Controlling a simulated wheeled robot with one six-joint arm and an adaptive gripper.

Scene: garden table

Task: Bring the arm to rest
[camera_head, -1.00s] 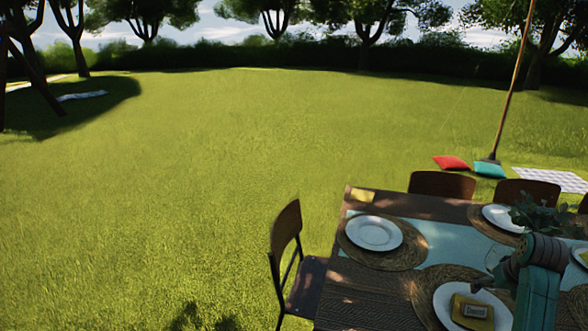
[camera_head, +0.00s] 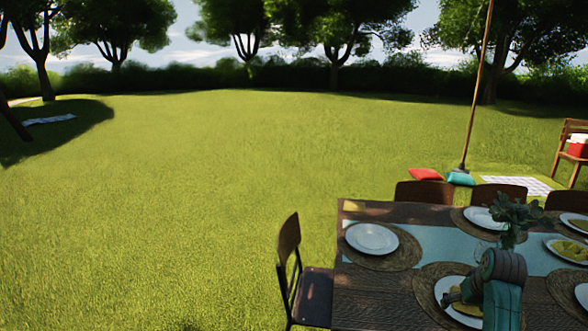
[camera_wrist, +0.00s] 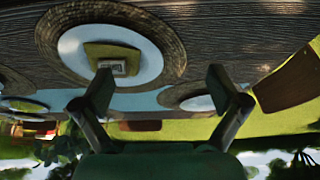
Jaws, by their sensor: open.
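My gripper shows in the wrist view (camera_wrist: 160,95) with its two fingers wide apart and nothing between them. In the head view my arm (camera_head: 500,290) reaches over the lower right of the table (camera_head: 370,290), and its wrist hides part of a white plate (camera_head: 445,286). That plate sits on a round woven mat and carries a yellow napkin. The wrist view shows a plate (camera_wrist: 140,75) with a yellow napkin and a small card (camera_wrist: 112,67) on it, beyond the left finger.
Another plate (camera_head: 371,239) lies near the table's left edge. A plant (camera_head: 512,215) stands close behind my arm. A chair (camera_head: 290,270) stands at the left end, with more chairs (camera_head: 425,192) behind. A pole (camera_head: 477,90) rises beyond; open grass (camera_head: 180,200) lies left.

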